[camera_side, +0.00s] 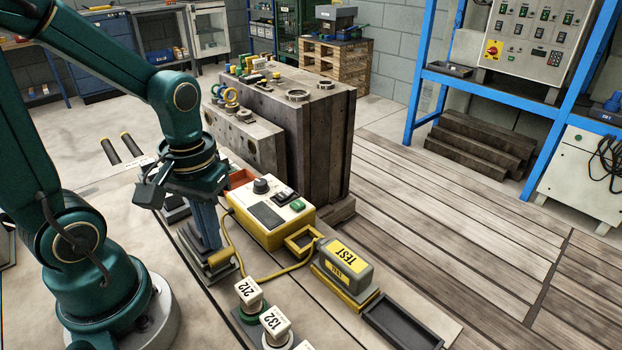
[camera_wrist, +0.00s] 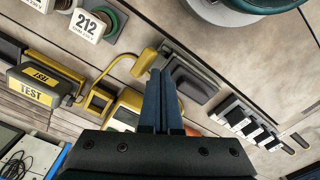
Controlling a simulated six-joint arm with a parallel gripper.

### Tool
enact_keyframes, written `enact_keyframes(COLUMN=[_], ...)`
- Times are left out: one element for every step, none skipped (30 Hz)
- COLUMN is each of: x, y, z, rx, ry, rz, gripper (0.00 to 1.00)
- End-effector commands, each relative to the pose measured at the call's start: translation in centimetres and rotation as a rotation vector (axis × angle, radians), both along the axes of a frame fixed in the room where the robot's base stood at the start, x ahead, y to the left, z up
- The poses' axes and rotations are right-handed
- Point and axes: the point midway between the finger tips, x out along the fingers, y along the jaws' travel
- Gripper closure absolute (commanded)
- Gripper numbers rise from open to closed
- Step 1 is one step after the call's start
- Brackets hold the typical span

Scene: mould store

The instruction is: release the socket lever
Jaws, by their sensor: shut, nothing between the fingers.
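My gripper (camera_side: 208,243) points down with its two long blue fingers together and empty. A yellow cable (camera_side: 229,240) runs between the socket area and a yellow tester box (camera_side: 265,215) with a knob and a green button.
A grey TEST block (camera_side: 345,262) stands on a yellow base right of the socket. White cubes marked 212 (camera_side: 248,292) and 132 (camera_side: 275,321) stand in front. A shallow black tray (camera_side: 402,324) lies at the right. A large brown mould block (camera_side: 323,140) stands behind the tester.

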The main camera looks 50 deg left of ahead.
Motion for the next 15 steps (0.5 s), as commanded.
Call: enact_keyframes(x=[-0.01,0.0,0.01,0.01,0.01,0.01,0.02,0.01,0.02,0.02,0.03,0.04,0.05,0.04,0.04], y=[-0.14,-0.22,-0.33,-0.41,-0.5,-0.62,-0.57,-0.55,-0.51,-0.46,-0.4,-0.29,-0.18,-0.08,0.08], z=[-0.04,-0.07,-0.1,-0.13,-0.15,-0.18,-0.17,-0.16,-0.15,-0.13,-0.11,-0.07,-0.04,0.0,0.06], rx=[0.0,0.0,0.0,0.0,0.0,0.0,0.0,0.0,0.0,0.0,0.0,0.0,0.0,0.0,0.0], ry=[0.001,0.001,0.001,0.001,0.001,0.001,0.001,0.001,0.0,0.0,0.0,0.0,0.0,0.0,0.0], rz=[-0.003,-0.003,-0.002,-0.002,-0.002,-0.003,-0.001,-0.001,0.0,0.001,0.001,0.003,0.003,0.003,0.003], gripper=[1.0,1.0,1.0,1.0,1.0,1.0,1.0,1.0,1.0,1.0,1.0,1.0,1.0,1.0,1.0])
